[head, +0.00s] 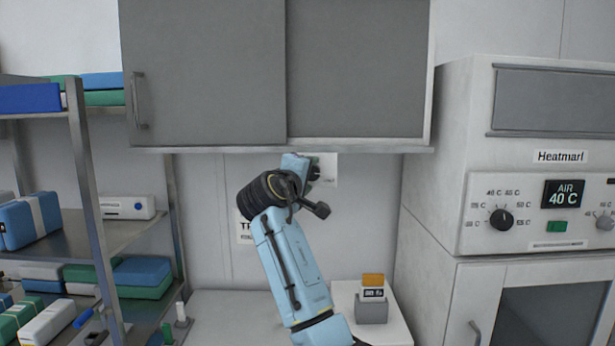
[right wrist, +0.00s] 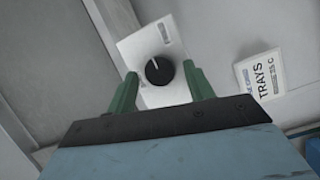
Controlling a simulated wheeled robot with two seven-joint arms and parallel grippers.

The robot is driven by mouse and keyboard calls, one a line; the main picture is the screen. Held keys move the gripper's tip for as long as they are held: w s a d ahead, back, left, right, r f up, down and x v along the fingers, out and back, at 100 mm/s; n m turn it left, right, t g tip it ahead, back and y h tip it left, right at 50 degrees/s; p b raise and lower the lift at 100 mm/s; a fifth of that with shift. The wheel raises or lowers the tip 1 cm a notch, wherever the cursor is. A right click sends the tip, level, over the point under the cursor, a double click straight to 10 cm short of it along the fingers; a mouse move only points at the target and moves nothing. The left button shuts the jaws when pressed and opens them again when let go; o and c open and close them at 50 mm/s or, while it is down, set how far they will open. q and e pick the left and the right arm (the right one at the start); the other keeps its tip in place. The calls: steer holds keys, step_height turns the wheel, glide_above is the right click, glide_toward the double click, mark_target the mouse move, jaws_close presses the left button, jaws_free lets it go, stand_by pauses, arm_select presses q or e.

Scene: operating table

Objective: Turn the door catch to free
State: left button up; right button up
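The catch appears to be a round black knob (right wrist: 159,71) with a white pointer line, on a pale plate (right wrist: 137,50) on the wall. In the right wrist view the pointer tilts slightly left of straight up. My right gripper (right wrist: 162,83) is open, its two green fingers apart on either side of the knob; I cannot tell whether they touch it. In the head view my right gripper (head: 314,172) is at the plate (head: 329,165) under the wall cabinet, and the arm hides most of the knob. My left gripper is not in view.
A grey wall cabinet (head: 205,75) with sliding doors hangs above. A warming cabinet (head: 535,215) with dials stands at right. A shelf rack (head: 88,200) with boxes stands at left. A sign (right wrist: 262,75) reading TRAYS is on the wall. A small grey holder (head: 371,308) stands below.

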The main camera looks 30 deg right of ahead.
steer(key=shift+o, duration=0.2)
steer(key=shift+a, duration=0.15)
steer(key=b+v, duration=0.3)
steer(key=v, duration=1)
steer(key=shift+s, duration=0.2)
